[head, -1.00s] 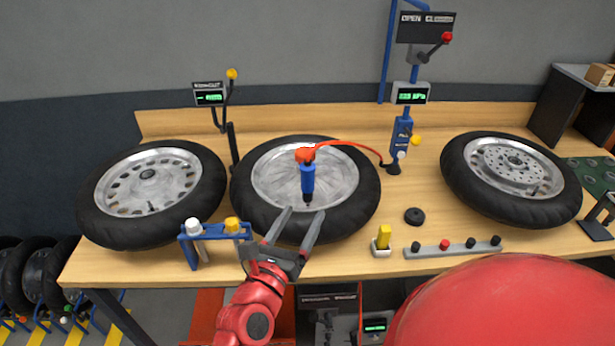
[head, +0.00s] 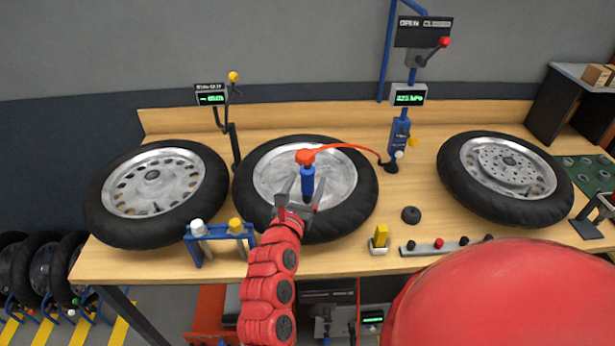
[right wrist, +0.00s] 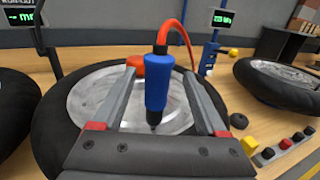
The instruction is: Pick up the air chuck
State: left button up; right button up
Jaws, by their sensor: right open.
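The air chuck (head: 308,183) has a blue body, a red-orange top and a red hose running right to a blue stand. It stands upright over the middle wheel (head: 357,209). My right gripper (head: 303,184) is open, with its two fingers on either side of the blue body. In the right wrist view the air chuck (right wrist: 157,84) stands between the open fingers, with gaps showing on both sides. The chuck's dark lower tip points down in front of the gripper's palm. My left gripper is not in view.
Wheels lie left (head: 110,225) and right (head: 455,185) of the middle one. A blue rack (head: 220,232) with white and yellow knobs stands at the front. A yellow block (head: 380,236), a black puck (head: 411,214) and a button strip (head: 440,247) lie to the right. The blue gauge stand (head: 400,130) rises behind.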

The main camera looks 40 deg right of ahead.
jog(key=p+x, duration=0.2)
jog(key=x, duration=0.1)
jog(key=r+p+x, duration=0.1)
jog(key=shift+w+d, duration=0.25)
jog(key=shift+w, duration=0.1)
jog(key=shift+w+d+f, duration=0.25)
jog(key=shift+c, duration=0.4)
grip_shut()
jog(key=shift+r, duration=0.1)
